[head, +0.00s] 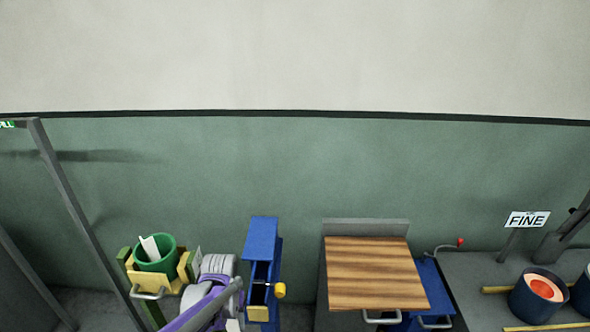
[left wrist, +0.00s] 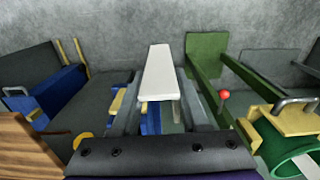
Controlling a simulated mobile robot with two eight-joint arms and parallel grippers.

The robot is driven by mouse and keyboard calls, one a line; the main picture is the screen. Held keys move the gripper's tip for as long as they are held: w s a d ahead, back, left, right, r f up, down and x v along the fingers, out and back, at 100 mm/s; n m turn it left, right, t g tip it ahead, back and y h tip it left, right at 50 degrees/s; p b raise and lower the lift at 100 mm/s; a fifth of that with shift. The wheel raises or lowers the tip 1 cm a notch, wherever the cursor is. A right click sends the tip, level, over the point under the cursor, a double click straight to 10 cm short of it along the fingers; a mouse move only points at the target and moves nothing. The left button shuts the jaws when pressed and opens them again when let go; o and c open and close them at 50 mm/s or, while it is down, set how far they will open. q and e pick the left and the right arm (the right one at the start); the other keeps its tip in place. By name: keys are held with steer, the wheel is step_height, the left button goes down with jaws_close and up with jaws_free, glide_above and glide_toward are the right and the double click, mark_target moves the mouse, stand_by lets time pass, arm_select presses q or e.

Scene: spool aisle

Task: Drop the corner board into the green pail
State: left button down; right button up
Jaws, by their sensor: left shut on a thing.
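My left gripper (left wrist: 159,100) is shut on a long pale white board (left wrist: 160,72), which I take as the corner board; it points away from the wrist between the two grey fingers. In the head view my purple and grey left arm comes up from the bottom, right of the pail, and the held board is hard to make out there. The green pail (head: 157,262) stands at the left in a yellow and green carrier, with another white piece (head: 150,247) sticking out of it. The pail (left wrist: 283,145) is cut off at the lower right in the wrist view. My right gripper is not in view.
A yellow carrier (head: 173,284) with a metal handle surrounds the pail. Right of my arm stand a blue unit (head: 261,240) and a wooden-topped stand (head: 372,272). A grey bench (head: 475,280) with a dark pot (head: 538,298) is at the far right. A green wall is behind.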

arm_select(q)
steer(key=shift+w+a+f, duration=0.1)
steer(key=shift+a+f, duration=0.15)
steer(key=shift+f, duration=0.35)
steer(key=shift+w+a+f, duration=0.1)
steer(key=shift+a+f, duration=0.1)
steer(key=shift+f, duration=0.4)
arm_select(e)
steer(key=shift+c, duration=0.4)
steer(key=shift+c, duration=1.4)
